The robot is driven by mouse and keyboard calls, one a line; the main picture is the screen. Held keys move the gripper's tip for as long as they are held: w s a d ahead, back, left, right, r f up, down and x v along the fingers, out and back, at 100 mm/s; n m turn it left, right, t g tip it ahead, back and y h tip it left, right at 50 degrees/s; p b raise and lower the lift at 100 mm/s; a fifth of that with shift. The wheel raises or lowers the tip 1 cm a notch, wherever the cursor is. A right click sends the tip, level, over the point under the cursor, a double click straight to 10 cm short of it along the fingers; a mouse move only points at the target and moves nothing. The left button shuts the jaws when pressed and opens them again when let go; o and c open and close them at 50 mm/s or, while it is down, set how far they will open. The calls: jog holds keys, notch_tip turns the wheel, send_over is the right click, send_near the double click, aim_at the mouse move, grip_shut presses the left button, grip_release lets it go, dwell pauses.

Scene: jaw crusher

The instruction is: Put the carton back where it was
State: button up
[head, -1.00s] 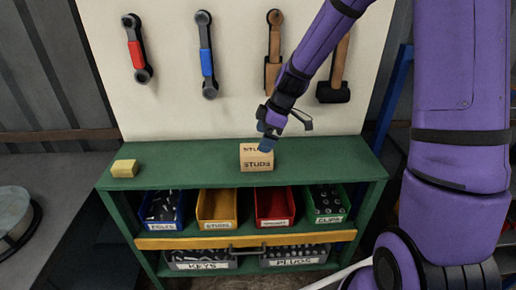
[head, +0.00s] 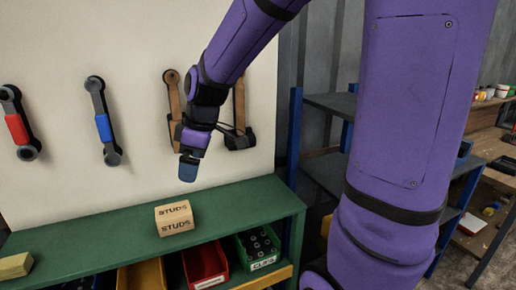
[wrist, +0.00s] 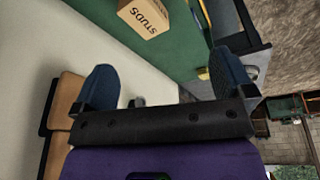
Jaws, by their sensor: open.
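The carton (head: 174,218), a tan box marked STUDS, stands upright on the green bench top (head: 250,202). It also shows at the top of the wrist view (wrist: 143,16). My gripper (head: 188,172) is above the bench, a little above and to the right of the carton, and apart from it. In the wrist view my gripper (wrist: 165,85) has its two blue fingertips wide apart with nothing between them.
A yellow block (head: 15,265) lies at the bench's left. Tools hang on the white board behind, including a blue-handled wrench (head: 103,125) and a hammer (head: 240,130). A red bin (head: 206,265) and other bins sit below. A dark shelf (head: 325,165) stands to the right.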

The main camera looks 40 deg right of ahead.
jog(key=s+d+r+m+t+h, duration=0.1)
jog(key=s+r+m, duration=0.3)
jog(key=s, duration=0.5)
jog(key=s+d+r+m+t+h, duration=0.1)
jog(key=s+r+m, duration=0.3)
jog(key=s, duration=0.6)
jog(key=shift+s+d+r+m+t, duration=0.15)
jog(key=shift+d+r+m+t, duration=0.35)
jog(key=shift+m, duration=0.4)
jog(key=shift+f, duration=0.1)
